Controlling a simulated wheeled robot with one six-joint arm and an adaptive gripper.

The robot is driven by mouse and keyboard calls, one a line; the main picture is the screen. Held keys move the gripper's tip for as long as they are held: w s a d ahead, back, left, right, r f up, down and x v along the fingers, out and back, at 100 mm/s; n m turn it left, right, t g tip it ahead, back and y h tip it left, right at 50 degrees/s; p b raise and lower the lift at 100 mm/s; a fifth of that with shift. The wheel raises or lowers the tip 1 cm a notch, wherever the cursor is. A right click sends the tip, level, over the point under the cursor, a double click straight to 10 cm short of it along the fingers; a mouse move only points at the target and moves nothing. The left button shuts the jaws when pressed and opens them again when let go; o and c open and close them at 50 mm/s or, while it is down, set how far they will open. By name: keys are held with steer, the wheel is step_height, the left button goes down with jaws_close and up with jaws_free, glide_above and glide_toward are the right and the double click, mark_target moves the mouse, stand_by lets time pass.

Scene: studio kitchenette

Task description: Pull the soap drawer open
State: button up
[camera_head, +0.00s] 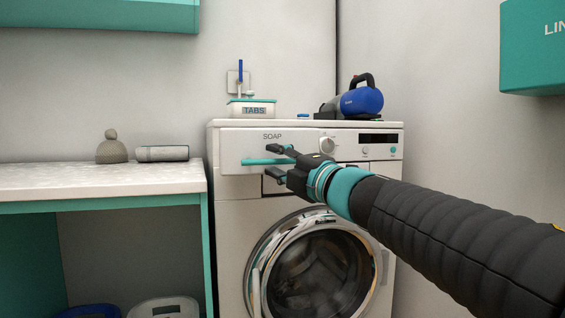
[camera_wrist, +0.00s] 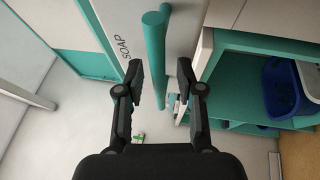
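The soap drawer (camera_head: 232,148) is the white front marked SOAP at the top left of the washing machine (camera_head: 229,220). In the wrist view the handle (camera_wrist: 155,50) lies between the two spread fingers of my gripper (camera_wrist: 165,88). I see no clear contact between fingers and bar.
A TABS box (camera_head: 252,110) and a blue appliance (camera_head: 361,102) stand on the machine. A counter (camera_head: 60,178) with a knitted hat and a grey roll is at the left. A teal wall cabinet (camera_head: 530,55) hangs at the right. The round machine door (camera_head: 262,262) is below the drawer.

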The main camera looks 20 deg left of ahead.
steer(key=v, duration=1.2)
steer(key=w+d+f+m+t+h, duration=0.7)
steer(key=d+m+h, duration=0.3)
steer(key=m, duration=0.3)
steer(key=s+d+f+m+g+h+p, duration=0.2)
steer(key=d+f+m+g+h, duration=0.3)
steer(key=d+f+m, duration=0.4)
steer(key=s+d+f+m+g+h+p, duration=0.25)
steer(key=s+d+f+m+g, duration=0.25)
steer(key=s+f, duration=0.55)
steer(key=s+d+m+g+p, duration=0.1)
steer(key=s+p, duration=0.4)
steer(key=s, duration=0.7)
steer(key=shift+d+f+m+g+y, duration=0.3)
steer(key=shift+m+g, duration=0.3)
steer(key=shift+m, duration=0.6)
